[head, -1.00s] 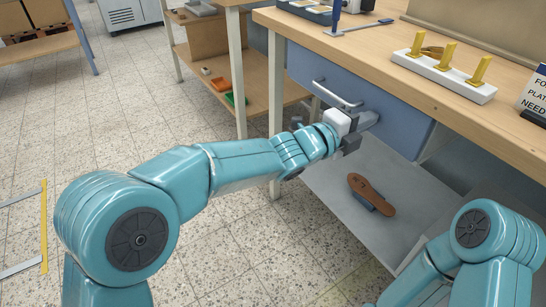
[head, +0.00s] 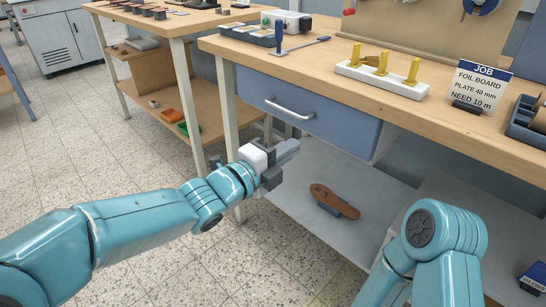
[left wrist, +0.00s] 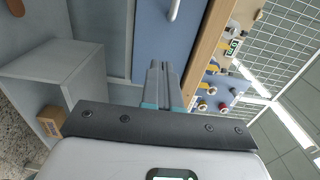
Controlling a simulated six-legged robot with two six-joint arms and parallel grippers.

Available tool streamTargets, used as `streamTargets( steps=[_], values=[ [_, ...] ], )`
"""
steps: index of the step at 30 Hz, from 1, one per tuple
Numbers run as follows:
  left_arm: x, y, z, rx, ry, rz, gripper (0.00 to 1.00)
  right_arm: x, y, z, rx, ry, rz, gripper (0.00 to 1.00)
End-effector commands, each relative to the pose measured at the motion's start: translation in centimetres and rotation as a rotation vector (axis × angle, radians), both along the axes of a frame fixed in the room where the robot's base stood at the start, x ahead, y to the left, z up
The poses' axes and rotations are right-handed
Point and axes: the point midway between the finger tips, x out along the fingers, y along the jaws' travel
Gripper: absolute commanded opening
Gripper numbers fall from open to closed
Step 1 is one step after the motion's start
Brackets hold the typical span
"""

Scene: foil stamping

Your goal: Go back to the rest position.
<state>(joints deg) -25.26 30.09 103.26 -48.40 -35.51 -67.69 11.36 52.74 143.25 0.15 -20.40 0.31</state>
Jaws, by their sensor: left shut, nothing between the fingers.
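My left gripper (head: 284,152) is shut and empty, held in the air in front of the workbench. It is below and to the left of the blue drawer (head: 340,133), apart from its silver handle (head: 289,108). The drawer looks shut. In the left wrist view the shut fingers (left wrist: 158,82) point toward the drawer front (left wrist: 163,45), and the handle (left wrist: 174,10) shows at the top. My right arm's teal link stands at the lower right of the head view; its gripper is out of the picture.
The bench top (head: 330,58) holds a white rack with yellow posts (head: 382,77) and a job sign (head: 480,87). A brown object (head: 334,200) lies on the grey lower shelf (head: 290,185). Another table (head: 165,25) stands to the left. Floor (head: 90,150) at left is open.

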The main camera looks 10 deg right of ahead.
Motion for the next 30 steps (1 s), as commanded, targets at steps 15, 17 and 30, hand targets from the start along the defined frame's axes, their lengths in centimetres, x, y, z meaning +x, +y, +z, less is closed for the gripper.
streamTargets(
  steps=[15,17,30],
  values=[
    [-0.3,5.3,-2.3,0.009,0.042,0.051,0.00,-0.1,0.1,0.3,0.000,0.002,0.004,1.00],
    [0.9,7.1,-5.4,0.022,0.099,0.086,0.00,-0.1,0.1,0.3,0.000,0.002,0.004,1.00],
    [-7.2,21.1,-37.0,-0.215,1.221,0.639,0.00,-0.1,0.1,0.3,0.000,0.002,0.004,1.00]
  ],
)
